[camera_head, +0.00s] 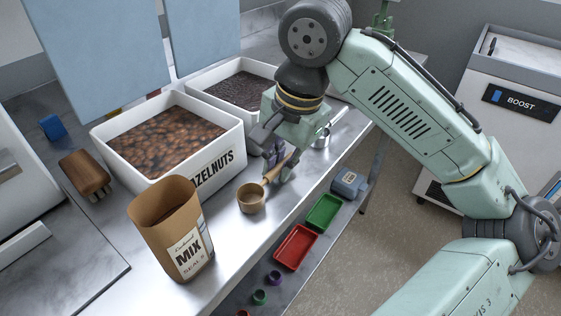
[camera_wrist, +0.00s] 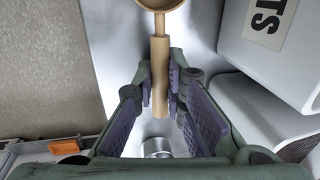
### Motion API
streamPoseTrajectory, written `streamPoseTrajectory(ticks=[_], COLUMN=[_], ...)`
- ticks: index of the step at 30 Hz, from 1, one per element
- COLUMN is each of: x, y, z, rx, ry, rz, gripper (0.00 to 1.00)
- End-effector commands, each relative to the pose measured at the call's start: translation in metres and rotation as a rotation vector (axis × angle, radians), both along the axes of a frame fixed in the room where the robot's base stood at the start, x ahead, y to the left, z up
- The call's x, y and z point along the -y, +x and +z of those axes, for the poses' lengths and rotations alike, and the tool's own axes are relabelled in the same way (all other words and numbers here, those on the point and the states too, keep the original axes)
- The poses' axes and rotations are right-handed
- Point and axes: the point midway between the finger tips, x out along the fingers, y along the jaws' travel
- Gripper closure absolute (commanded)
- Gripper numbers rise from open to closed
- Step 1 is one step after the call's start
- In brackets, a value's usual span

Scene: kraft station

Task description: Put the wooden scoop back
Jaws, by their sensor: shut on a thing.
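The wooden scoop (camera_head: 252,198) has a round bowl and a straight handle. In the head view it is at the front edge of the metal counter, right of the kraft MIX bag. My gripper (camera_head: 279,170) is shut on its handle, with the bowl pointing down and left. In the wrist view the scoop handle (camera_wrist: 159,80) lies between the purple pads of my gripper (camera_wrist: 160,92), and the bowl is cut off at the top edge. I cannot tell whether the bowl touches the counter.
The white HAZELNUTS bin (camera_head: 207,178) stands behind the scoop, with another bin (camera_head: 240,112) of dark contents beyond. The MIX bag (camera_head: 172,228) stands open at left. A small metal cup (camera_head: 322,138) is right of my gripper. Red (camera_head: 296,247) and green (camera_head: 324,212) trays lie on a lower shelf.

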Motion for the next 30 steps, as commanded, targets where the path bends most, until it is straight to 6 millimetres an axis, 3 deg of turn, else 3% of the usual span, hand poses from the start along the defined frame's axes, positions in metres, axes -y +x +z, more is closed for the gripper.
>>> streamPoseTrajectory(ticks=[9,20,23,30], x=[0.0,0.0,0.003,0.011], y=[0.0,0.0,-0.001,-0.007], z=[0.0,0.004,0.016,0.066], rx=[-0.001,0.0,0.001,0.002], ry=[-0.001,0.0,-0.001,-0.002], rz=[0.0,0.0,-0.002,-0.002], gripper=[0.69,0.69,0.69,0.69])
